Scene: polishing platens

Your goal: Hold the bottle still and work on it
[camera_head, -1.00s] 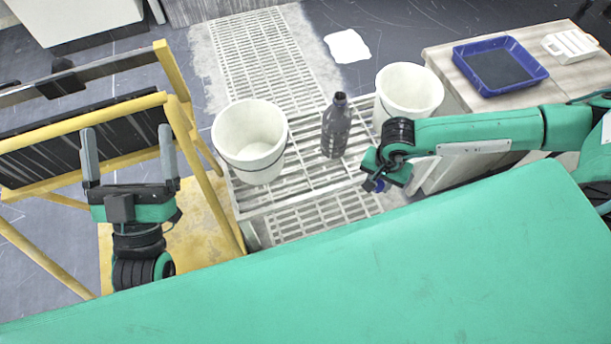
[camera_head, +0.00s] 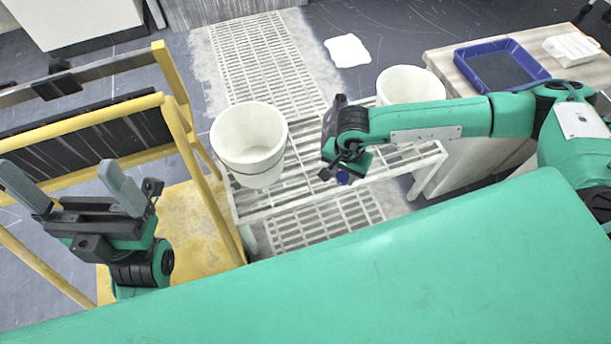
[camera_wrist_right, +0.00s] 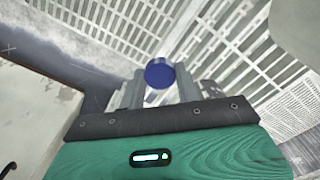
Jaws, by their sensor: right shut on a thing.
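The dark bottle stands on the white slatted rack (camera_head: 290,196). Only its neck (camera_head: 340,101) shows in the head view, above my right wrist; the rest is hidden behind the arm. My right gripper (camera_head: 344,172) is in front of the bottle, shut on a small blue round piece (camera_wrist_right: 160,73), which shows between the fingers in the wrist view. Whether the gripper touches the bottle cannot be told. My left gripper (camera_head: 58,170) is open and empty at the left, over the yellow frame, well away from the bottle.
A yellow rail (camera_head: 85,122) stands by my left gripper. A blue tray (camera_head: 505,62) and a white block (camera_head: 574,49) lie on the wooden table at right.

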